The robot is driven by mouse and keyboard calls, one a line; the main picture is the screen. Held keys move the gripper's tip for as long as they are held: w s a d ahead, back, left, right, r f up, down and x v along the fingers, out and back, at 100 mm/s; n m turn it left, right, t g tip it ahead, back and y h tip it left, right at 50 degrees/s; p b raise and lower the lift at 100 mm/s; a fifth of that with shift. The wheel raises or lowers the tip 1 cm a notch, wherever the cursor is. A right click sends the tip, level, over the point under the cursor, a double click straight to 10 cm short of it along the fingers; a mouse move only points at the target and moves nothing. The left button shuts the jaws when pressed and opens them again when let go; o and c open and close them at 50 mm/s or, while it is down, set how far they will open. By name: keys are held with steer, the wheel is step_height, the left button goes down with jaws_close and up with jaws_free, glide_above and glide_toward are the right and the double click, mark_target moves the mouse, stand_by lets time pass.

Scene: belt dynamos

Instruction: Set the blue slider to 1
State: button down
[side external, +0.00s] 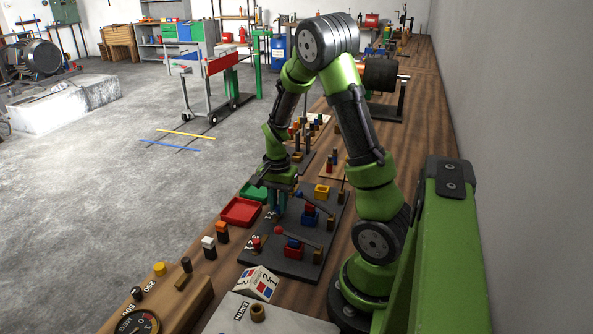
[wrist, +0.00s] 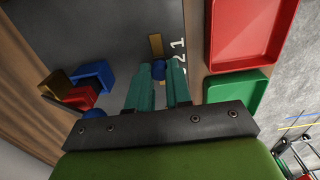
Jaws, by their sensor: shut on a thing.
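The blue slider knob (wrist: 159,68) sits on the dark panel (wrist: 215,160) between the teal fingertips of my gripper (wrist: 160,76) in the wrist view. The fingers are shut on it. A brass-coloured piece (wrist: 156,45) lies just beyond the knob. White numerals (wrist: 178,46), with a 1 and a 2 readable, are printed to the right of the knob. Which mark the slider lines up with I cannot tell. In the side view my gripper (side external: 273,210) is down at the panel (side external: 285,262), and the blue slider is mostly hidden there.
A red tray (side external: 240,212) and a green tray (side external: 254,192) lie beside the panel. A red slider knob (side external: 256,243) stands nearer the camera. Levers with a blue ball (side external: 299,194) and a red ball (side external: 279,230) stand close by, with coloured blocks (side external: 293,249).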

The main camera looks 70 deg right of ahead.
mark_target(276, 221)
steer(key=shift+a, duration=1.25)
steer(key=c, duration=1)
jaws_free()
steer(key=shift+d+r, duration=0.1)
step_height(276, 221, up, 17)
steer(key=shift+f, duration=0.1)
